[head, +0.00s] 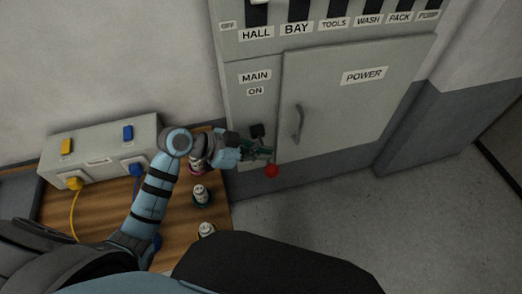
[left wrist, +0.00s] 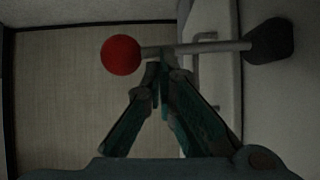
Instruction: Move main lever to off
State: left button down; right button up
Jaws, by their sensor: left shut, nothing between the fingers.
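The main lever has a red ball knob (head: 271,171) and a dark base (head: 257,131) on the grey cabinet, below the MAIN and ON labels (head: 255,83). In the left wrist view a pale rod (left wrist: 215,47) runs from the dark base (left wrist: 270,42) to the red knob (left wrist: 121,55). My left gripper (head: 264,153) is shut and empty beside the lever. In the left wrist view its fingertips (left wrist: 159,65) meet at the rod, close to the knob; I cannot tell whether they touch it. My right gripper is not in view.
A closed POWER door (head: 355,100) with a handle (head: 298,124) is right of the lever. A row of labelled slots (head: 340,10) is above. A wooden bench (head: 180,225) with a grey box (head: 105,150) and several small bottles (head: 201,193) stands at left.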

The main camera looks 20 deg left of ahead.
pick_arm(q)
jog(key=shift+s+f, duration=0.1)
jog(key=shift+f, duration=0.2)
notch_tip(320, 180, down, 8)
jog(key=m+t+y+b, duration=0.1)
jog(key=m+t+b, duration=0.2)
jog(key=b, duration=0.6)
jog(key=shift+r+m+t+y+b, duration=0.3)
jog(key=shift+t+y+b, duration=0.1)
jog(key=shift+t, duration=0.1)
jog(key=d+r+p+v, duration=0.1)
jog(key=p+v, duration=0.3)
jog(key=v, duration=0.8)
jog(key=shift+s+d+r+p, duration=0.35)
jog(key=shift+s+d, duration=0.15)
jog(key=shift+s, duration=0.15)
